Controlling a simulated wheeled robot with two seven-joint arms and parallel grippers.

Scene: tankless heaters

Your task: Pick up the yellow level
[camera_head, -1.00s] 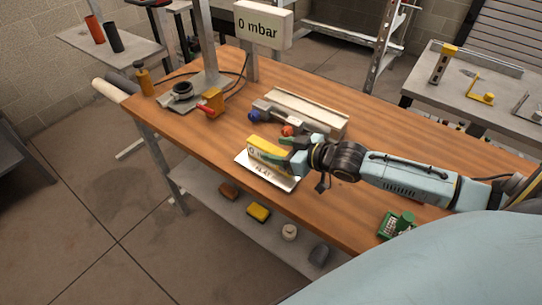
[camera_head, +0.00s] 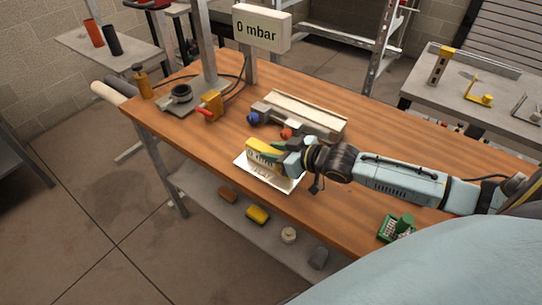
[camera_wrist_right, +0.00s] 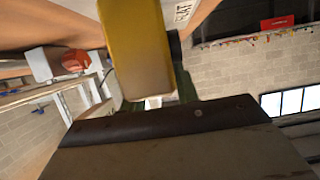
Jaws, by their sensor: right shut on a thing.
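My right gripper (camera_head: 292,158) is shut on the yellow level (camera_head: 262,147) at the front edge of the wooden bench. The level appears slightly above a white plate (camera_head: 248,168) with dark lettering, and I see mostly its yellow top. In the right wrist view the yellow level (camera_wrist_right: 137,45) fills the upper middle, close to the camera and between the fingers, which are mostly hidden. My left gripper is not in view.
Behind the level lie a grey fitting with blue and red ends (camera_head: 271,119) and a long pale metal channel (camera_head: 306,112). A red-and-yellow valve (camera_head: 210,105) stands to the left. A green item (camera_head: 398,228) sits at the front right. The bench right of the channel is clear.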

